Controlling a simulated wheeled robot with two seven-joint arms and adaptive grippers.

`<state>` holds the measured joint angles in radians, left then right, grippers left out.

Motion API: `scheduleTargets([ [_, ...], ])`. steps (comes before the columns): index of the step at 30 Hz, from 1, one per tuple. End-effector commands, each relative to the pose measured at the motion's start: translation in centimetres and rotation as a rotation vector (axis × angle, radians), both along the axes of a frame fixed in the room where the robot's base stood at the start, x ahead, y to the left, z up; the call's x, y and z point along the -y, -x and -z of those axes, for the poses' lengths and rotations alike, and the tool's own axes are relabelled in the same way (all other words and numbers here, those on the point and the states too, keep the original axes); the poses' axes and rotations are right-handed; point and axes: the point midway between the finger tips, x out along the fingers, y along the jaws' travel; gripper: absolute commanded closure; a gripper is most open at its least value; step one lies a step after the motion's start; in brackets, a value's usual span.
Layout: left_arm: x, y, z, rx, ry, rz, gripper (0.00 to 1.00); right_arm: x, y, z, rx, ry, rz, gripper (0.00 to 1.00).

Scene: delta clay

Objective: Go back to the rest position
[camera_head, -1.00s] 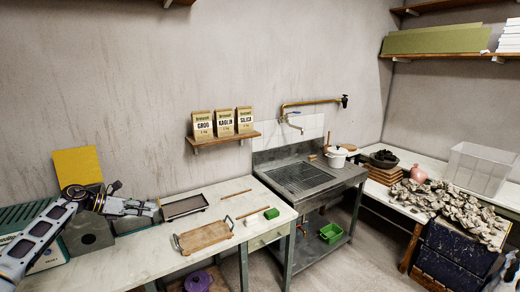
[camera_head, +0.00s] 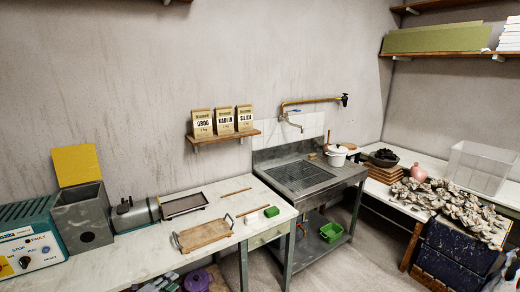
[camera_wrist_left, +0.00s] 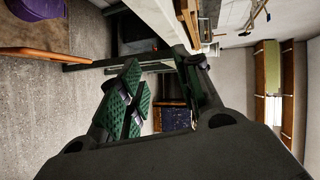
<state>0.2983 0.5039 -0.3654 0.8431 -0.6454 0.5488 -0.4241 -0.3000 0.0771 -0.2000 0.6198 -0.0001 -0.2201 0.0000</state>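My left gripper (camera_head: 166,283) shows only in part at the bottom edge of the head view, low in front of the worktable and beside a purple pot. In the left wrist view the left gripper (camera_wrist_left: 160,85) has its fingers spread, with green ribbed pads on one finger and a gap between the fingers. Nothing is seen held between them. My right gripper is not clearly seen in either view.
The worktable (camera_head: 130,257) carries a wooden tray (camera_head: 204,235), a dark tray (camera_head: 184,205), a green sponge (camera_head: 271,212) and a grey box (camera_head: 83,220). A purple pot (camera_head: 197,281) sits below. A metal sink (camera_head: 300,177) stands to the right; floor shows beyond it.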

Motion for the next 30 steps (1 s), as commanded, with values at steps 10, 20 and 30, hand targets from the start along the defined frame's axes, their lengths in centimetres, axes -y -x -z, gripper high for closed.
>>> scheduleTargets([
  [10,0.4,8.7,13.1,-0.278,0.227,-0.306,0.66,0.0,0.0,0.4,0.0,0.0,0.0,0.68],
  [20,1.3,19.0,23.2,-0.521,0.386,-0.575,0.66,0.3,0.0,0.7,0.0,0.003,-0.001,0.68],
  [30,3.4,31.3,31.4,-0.761,0.505,-0.843,0.66,0.5,0.0,1.0,0.0,0.005,-0.002,0.68],
])
